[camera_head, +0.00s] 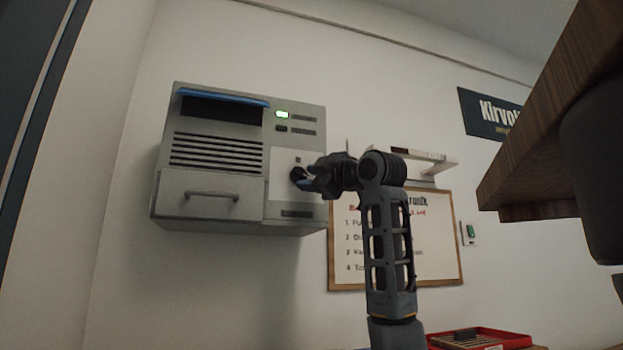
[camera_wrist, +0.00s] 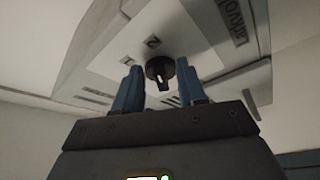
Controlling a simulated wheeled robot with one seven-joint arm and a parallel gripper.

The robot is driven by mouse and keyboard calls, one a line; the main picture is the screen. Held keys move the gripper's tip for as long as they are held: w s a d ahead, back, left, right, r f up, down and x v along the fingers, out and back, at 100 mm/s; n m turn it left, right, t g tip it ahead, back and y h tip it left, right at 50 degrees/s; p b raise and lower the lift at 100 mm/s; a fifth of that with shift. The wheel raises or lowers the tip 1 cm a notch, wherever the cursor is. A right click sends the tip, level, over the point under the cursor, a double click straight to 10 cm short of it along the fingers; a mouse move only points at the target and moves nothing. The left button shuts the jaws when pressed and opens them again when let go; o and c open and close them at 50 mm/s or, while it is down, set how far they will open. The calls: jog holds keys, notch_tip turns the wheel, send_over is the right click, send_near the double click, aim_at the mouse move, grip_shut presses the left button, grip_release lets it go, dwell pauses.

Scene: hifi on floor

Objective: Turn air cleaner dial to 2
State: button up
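The air cleaner (camera_head: 235,190) is a grey box on the wall, left of centre in the head view. Its round black dial (camera_head: 298,174) sits on a pale panel at the lower right of its front. In the wrist view the dial (camera_wrist: 160,72) shows ahead, with a numeral 2 (camera_wrist: 152,41) printed beside it. A light mark on the dial points down, away from that numeral. My gripper (camera_head: 308,180) is at the dial in the head view. In the wrist view its two blue fingers (camera_wrist: 159,88) are spread, with gaps between them and the dial.
A framed whiteboard (camera_head: 440,240) and a small shelf (camera_head: 425,155) are on the wall behind my arm. A wooden tabletop edge (camera_head: 540,130) juts in at right. A red tray (camera_head: 480,340) lies below.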

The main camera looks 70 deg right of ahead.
jog(key=b+v, duration=0.1)
jog(key=v, duration=0.6)
jog(key=shift+s+a+b, duration=0.25)
jog(key=shift+s+b, duration=0.05)
jog(key=shift+f, duration=0.1)
dwell(0.3)
